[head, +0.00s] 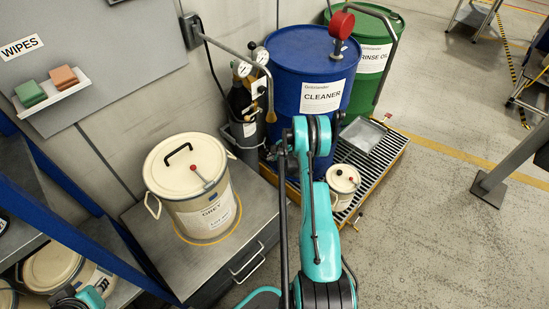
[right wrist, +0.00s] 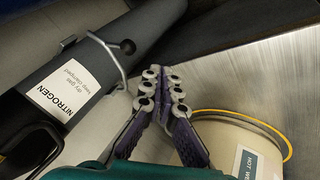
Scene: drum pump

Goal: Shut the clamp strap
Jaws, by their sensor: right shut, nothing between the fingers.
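The dark nitrogen cylinder (right wrist: 60,85) with a white NITROGEN label crosses the left of the right wrist view; in the head view it stands (head: 242,103) left of the blue drum. A thin light-grey strap (right wrist: 112,52) sticks out from it and bends toward my fingers; I take this for the clamp strap. Its far end is unclear. My right gripper (right wrist: 162,88) is shut and empty, its tips just right of the strap; contact is unclear. Part of my left gripper (head: 68,301) shows at the bottom left, fingers unclear.
A cream pot (head: 200,190) stands on the grey cabinet; a cream container (right wrist: 235,140) is close beside my right fingers. The blue CLEANER drum (head: 300,75) and a small cream pot (head: 343,180) crowd the right arm. Open floor (head: 430,230) lies to the right.

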